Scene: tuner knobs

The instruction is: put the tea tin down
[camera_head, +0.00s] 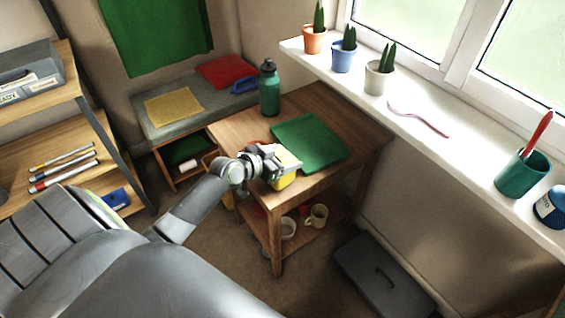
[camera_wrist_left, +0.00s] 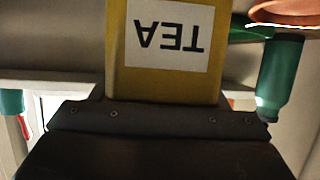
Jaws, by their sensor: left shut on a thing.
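The tea tin (camera_head: 283,182) is yellow with a pale top, at the near edge of the small wooden table, partly hidden by my gripper. In the left wrist view the tin (camera_wrist_left: 118,70) fills the upper middle, its white TEA label upside down in the picture. My left gripper (camera_head: 272,163) is shut on the tin. I cannot tell whether the tin touches the tabletop. My right gripper is not in view.
A green bottle (camera_head: 269,90) stands at the table's back left. Mugs (camera_head: 316,217) sit on the lower shelf.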

